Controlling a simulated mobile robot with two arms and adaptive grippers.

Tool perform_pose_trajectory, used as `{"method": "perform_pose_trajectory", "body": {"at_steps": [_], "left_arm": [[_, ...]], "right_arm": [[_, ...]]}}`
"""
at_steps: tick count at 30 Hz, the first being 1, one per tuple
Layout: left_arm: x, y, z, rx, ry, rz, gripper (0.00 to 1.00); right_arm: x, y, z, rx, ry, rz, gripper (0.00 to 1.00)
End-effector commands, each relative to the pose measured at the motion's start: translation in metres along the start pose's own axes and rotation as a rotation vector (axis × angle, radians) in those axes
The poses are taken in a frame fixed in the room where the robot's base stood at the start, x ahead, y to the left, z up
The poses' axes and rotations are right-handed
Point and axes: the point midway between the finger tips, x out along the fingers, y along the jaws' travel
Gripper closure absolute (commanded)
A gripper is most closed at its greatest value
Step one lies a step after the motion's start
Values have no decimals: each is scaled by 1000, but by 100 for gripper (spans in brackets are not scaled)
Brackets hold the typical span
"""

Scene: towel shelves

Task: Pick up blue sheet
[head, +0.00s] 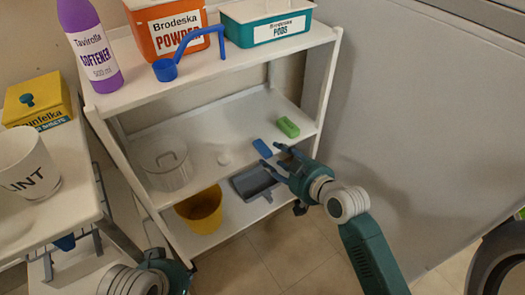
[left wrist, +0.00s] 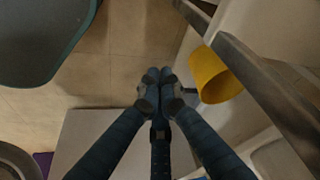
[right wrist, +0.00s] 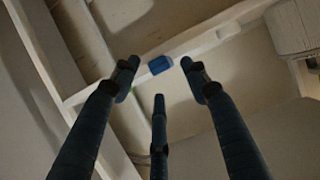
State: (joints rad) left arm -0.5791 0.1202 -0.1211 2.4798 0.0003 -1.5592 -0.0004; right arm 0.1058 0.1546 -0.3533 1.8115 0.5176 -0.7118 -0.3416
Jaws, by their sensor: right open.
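A small blue sheet (head: 262,148) lies at the front part of the middle shelf, left of a green block. The right wrist view also shows a small blue piece (right wrist: 160,66) just beyond and between the fingertips. My right gripper (head: 272,155) is open and empty, its fingers close to the blue sheet at the shelf's front edge. I cannot tell whether they touch it. My left gripper (left wrist: 159,78) has its fingertips together with nothing seen between them. It is low, left of the shelf's foot, and only partly shows in the head view.
The middle shelf (head: 225,122) also holds the green block (head: 288,127) and a clear ribbed container (head: 166,163). A yellow bucket (head: 201,210) and grey dustpan (head: 252,183) are below. The top shelf carries a purple bottle (head: 90,45), powder box (head: 168,28), pods box (head: 267,25) and blue scoop (head: 188,52).

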Motion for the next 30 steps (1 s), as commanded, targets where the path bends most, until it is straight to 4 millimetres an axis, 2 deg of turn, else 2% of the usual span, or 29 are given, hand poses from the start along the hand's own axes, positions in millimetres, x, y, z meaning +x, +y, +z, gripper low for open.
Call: {"method": "perform_pose_trajectory", "body": {"at_steps": [1,6,9,17,22,30], "left_arm": [[5,1,-8,1,32,2,100],[6,4,-37,4,139,7,100],[5,5,-47,5,174,8,100],[5,5,-50,6,186,9,100],[5,5,-50,6,185,9,100],[5,5,-50,6,185,8,100]], "right_arm": [[9,-2,2,2,1,0,55],[21,-1,2,0,0,1,55],[24,-1,1,0,0,1,55],[25,0,1,-1,-1,1,55],[25,0,1,0,-1,1,83],[25,0,1,0,-1,1,84]]}}
